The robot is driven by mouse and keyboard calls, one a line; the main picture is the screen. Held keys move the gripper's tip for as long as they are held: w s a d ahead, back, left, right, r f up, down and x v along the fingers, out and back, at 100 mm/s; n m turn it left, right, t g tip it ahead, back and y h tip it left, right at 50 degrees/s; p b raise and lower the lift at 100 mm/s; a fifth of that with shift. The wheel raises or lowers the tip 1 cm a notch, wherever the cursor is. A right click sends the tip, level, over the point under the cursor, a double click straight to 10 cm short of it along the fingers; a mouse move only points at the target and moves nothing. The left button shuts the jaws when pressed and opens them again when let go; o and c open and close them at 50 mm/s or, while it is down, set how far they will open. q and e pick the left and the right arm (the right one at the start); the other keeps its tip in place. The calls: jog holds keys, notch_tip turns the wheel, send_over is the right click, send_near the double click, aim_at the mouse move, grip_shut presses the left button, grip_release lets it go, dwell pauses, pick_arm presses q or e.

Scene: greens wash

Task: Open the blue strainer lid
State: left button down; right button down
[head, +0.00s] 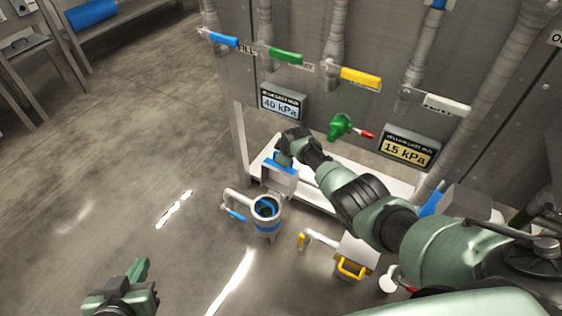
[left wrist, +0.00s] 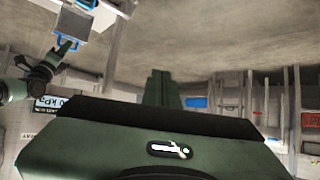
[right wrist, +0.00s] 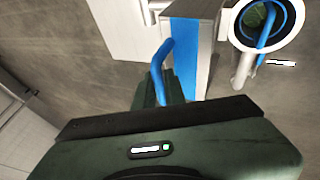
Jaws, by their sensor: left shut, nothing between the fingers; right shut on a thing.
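The lid's blue edge shows in the right wrist view (right wrist: 186,55). My right gripper (head: 284,160) is shut on the lid's blue handle (right wrist: 161,62). My left gripper (head: 137,272) is shut and empty, out over bare floor at lower left.
A strainer with a yellow handle (head: 351,269) stands closed to the right. A wall panel carries blue, green, yellow and white levers (head: 286,56) and two gauges (head: 283,102). A white shelf (head: 330,183) runs along its foot. The floor at left is clear.

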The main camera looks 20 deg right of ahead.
pick_arm(q)
jog(key=w+d+r+t+h+b, duration=0.1)
jog(key=w+r+t, duration=0.2)
jog(key=r, duration=0.2)
jog(key=shift+w+d+r+t, duration=0.3)
jog(key=shift+w+d+r, duration=0.05)
pick_arm(e)
jog(key=shift+w+d+f, duration=0.2)
jog(key=shift+w+d, duration=0.15)
jog(key=shift+d, duration=0.1)
jog(key=c, duration=1.5)
grip_release()
